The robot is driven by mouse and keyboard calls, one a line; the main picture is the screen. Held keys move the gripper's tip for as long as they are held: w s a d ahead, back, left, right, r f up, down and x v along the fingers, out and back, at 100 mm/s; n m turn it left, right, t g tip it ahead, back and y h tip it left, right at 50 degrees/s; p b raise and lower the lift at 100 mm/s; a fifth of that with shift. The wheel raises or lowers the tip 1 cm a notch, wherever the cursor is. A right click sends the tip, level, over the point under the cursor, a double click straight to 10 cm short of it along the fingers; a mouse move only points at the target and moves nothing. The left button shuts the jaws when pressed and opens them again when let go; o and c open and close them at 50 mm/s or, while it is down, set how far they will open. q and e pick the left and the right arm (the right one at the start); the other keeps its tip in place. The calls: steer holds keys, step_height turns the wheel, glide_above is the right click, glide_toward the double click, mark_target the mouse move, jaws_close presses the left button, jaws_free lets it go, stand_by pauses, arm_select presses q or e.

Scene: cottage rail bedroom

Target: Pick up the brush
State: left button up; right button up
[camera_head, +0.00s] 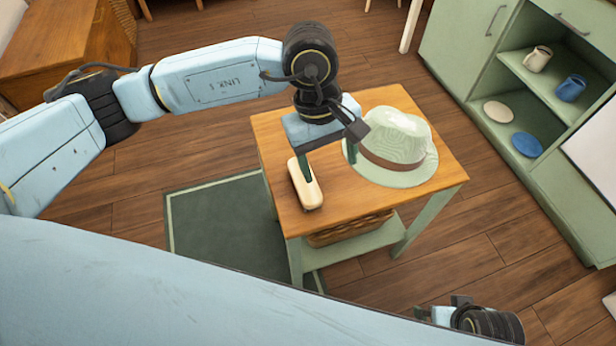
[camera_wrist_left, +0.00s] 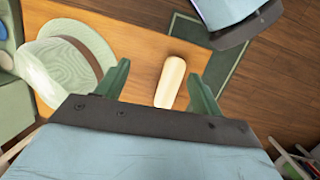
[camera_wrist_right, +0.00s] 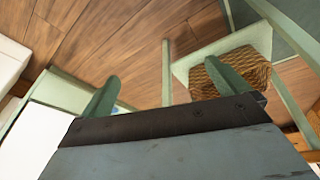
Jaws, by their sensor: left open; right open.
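The brush (camera_head: 308,188) is a cream, rounded bar lying on the wooden top of a small side table (camera_head: 288,222). In the left wrist view the brush (camera_wrist_left: 170,82) shows between the two green fingers, nearer the right one. My left gripper (camera_head: 332,168) is open above the table, with its fingers close over the brush; I cannot tell whether they touch it. It also shows in the left wrist view (camera_wrist_left: 160,80). My right gripper (camera_wrist_right: 168,90) is open and empty, low beside the table, away from the brush. The underside of the brush is hidden.
A pale green hat (camera_head: 402,135) with a brown band sits on the table right beside the left gripper. A wicker basket (camera_head: 350,229) is on the lower shelf. A green cabinet (camera_head: 470,50) with mugs and plates stands at the right. A dark green rug (camera_head: 225,230) lies left of the table.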

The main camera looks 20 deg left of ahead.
arm_select(q)
steer(key=w+a+t+y, duration=0.1)
steer(key=w+a+y, duration=0.2)
steer(key=a, duration=0.2)
steer(key=b, duration=0.2)
glide_above(305, 184)
steer(key=w, duration=0.2)
steer(key=f, duration=0.6)
steer(key=shift+s+f, duration=0.1)
steer(key=shift+s, duration=0.1)
steer(key=f, duration=0.2)
steer(key=f+b, duration=0.1)
steer(key=f, duration=0.2)
steer(key=shift+s+a+f+b, duration=0.2)
steer(key=shift+s+f+b, duration=0.05)
steer(key=shift+f+b, duration=0.1)
steer(key=shift+f, duration=0.25)
steer(key=c, duration=1.1)
arm_select(e)
steer(key=a+v, duration=0.2)
steer(key=v, duration=0.7)
steer(key=shift+w+r, duration=0.25)
steer(key=shift+r, duration=0.1)
